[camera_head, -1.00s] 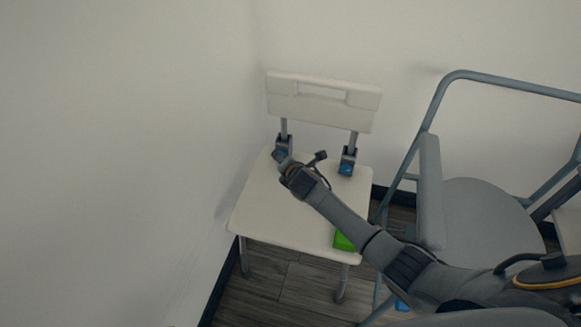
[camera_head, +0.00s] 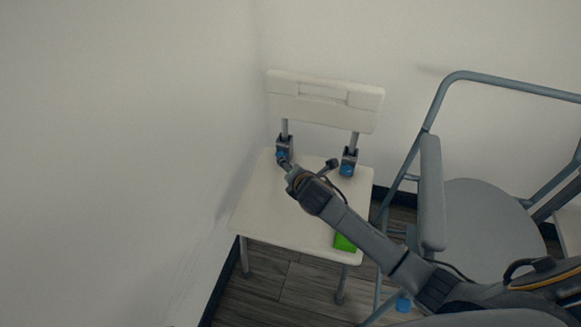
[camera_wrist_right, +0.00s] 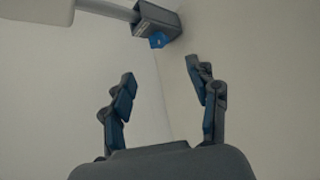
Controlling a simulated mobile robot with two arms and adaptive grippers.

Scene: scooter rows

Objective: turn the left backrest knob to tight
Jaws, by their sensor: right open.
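A white chair (camera_head: 255,215) stands by the wall corner, its white backrest (camera_head: 290,108) held on two posts with dark brackets. The left backrest knob (camera_head: 281,155) is blue and sits on the left bracket. It also shows in the right wrist view, where the blue knob (camera_wrist_right: 158,40) sits under its dark bracket (camera_wrist_right: 157,20). The right backrest knob (camera_head: 346,170) is blue too. My right gripper (camera_head: 285,164) is just in front of the left knob. In the wrist view my right gripper (camera_wrist_right: 160,75) is open and empty, its fingers apart, with the knob beyond the fingertips. My left gripper is not in view.
A green block (camera_head: 343,243) lies at the seat's front right edge, partly behind my arm. A grey-framed chair (camera_head: 470,210) stands close on the right. A blue object (camera_head: 403,304) is low beside its frame. The left wall is close to the white chair.

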